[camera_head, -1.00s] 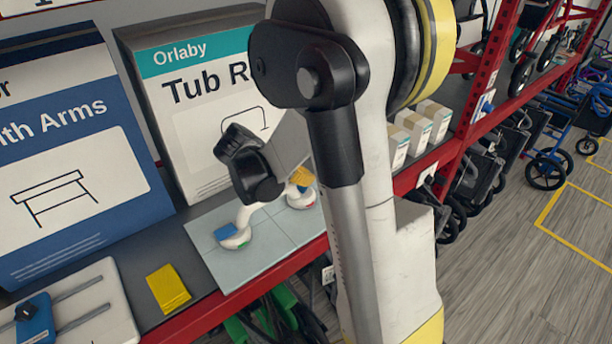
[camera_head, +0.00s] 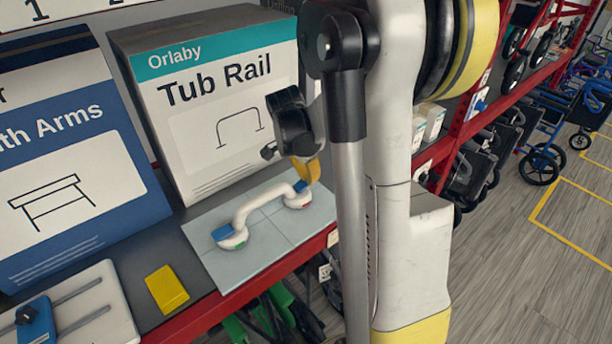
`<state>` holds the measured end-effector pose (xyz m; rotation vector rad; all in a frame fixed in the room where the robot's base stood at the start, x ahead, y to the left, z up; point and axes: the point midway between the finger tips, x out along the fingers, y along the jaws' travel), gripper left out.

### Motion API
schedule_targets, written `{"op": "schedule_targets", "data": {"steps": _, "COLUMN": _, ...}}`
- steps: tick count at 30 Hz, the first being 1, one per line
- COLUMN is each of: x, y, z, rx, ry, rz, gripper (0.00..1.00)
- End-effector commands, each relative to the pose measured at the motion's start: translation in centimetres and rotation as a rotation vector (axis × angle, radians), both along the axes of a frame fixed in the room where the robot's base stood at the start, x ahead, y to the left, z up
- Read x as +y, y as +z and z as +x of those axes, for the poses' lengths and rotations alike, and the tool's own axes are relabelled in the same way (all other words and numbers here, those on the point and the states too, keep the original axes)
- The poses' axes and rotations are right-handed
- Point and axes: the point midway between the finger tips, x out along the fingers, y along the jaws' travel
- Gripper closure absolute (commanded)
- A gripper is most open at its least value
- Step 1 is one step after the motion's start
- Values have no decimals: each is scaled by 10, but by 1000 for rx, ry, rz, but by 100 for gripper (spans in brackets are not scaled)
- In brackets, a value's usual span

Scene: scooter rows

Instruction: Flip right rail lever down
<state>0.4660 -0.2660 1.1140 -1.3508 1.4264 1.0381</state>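A white grab rail (camera_head: 258,206) lies on a pale tiled panel (camera_head: 265,250), with a round cup at each end. The right cup (camera_head: 298,200) has a blue lever (camera_head: 300,186) and a small red mark. The left cup has a blue lever (camera_head: 222,232) lying over it and a small green mark. My gripper (camera_head: 311,172), black with a yellow end part, is just above and right of the right lever, very close to it. I cannot tell whether they touch. My arm hides part of the gripper, and its opening cannot be made out.
A Tub Rail box (camera_head: 215,110) stands behind the panel, and a blue box (camera_head: 70,170) stands left of it. A yellow block (camera_head: 167,288) and a white board (camera_head: 85,315) lie on the shelf at front left. A red shelf edge (camera_head: 205,318) runs along the front.

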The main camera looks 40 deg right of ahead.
Motion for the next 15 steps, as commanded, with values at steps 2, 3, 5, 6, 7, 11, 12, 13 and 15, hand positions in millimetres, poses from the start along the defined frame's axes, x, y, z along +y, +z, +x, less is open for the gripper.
{"op": "schedule_targets", "data": {"steps": 2, "x": -4, "y": -4, "z": -1, "rx": -2, "ry": -4, "rz": 60, "gripper": 100}}
{"op": "schedule_targets", "data": {"steps": 3, "x": -5, "y": -5, "z": -1, "rx": -5, "ry": -5, "rz": 89, "gripper": 100}}
{"op": "schedule_targets", "data": {"steps": 5, "x": -6, "y": -7, "z": -1, "rx": -7, "ry": -4, "rz": 129, "gripper": 100}}
{"op": "schedule_targets", "data": {"steps": 6, "x": -6, "y": -8, "z": -1, "rx": -9, "ry": -4, "rz": 154, "gripper": 100}}
{"op": "schedule_targets", "data": {"steps": 7, "x": -7, "y": -9, "z": -1, "rx": -9, "ry": -3, "rz": 171, "gripper": 100}}
{"op": "schedule_targets", "data": {"steps": 11, "x": -5, "y": -9, "z": 0, "rx": -9, "ry": 0, "rz": 180, "gripper": 100}}
{"op": "schedule_targets", "data": {"steps": 12, "x": -5, "y": -9, "z": 0, "rx": -9, "ry": 0, "rz": 180, "gripper": 100}}
{"op": "schedule_targets", "data": {"steps": 13, "x": -5, "y": -9, "z": 0, "rx": -9, "ry": 0, "rz": 179, "gripper": 100}}
{"op": "schedule_targets", "data": {"steps": 15, "x": -5, "y": -9, "z": 0, "rx": -9, "ry": 0, "rz": 179, "gripper": 100}}
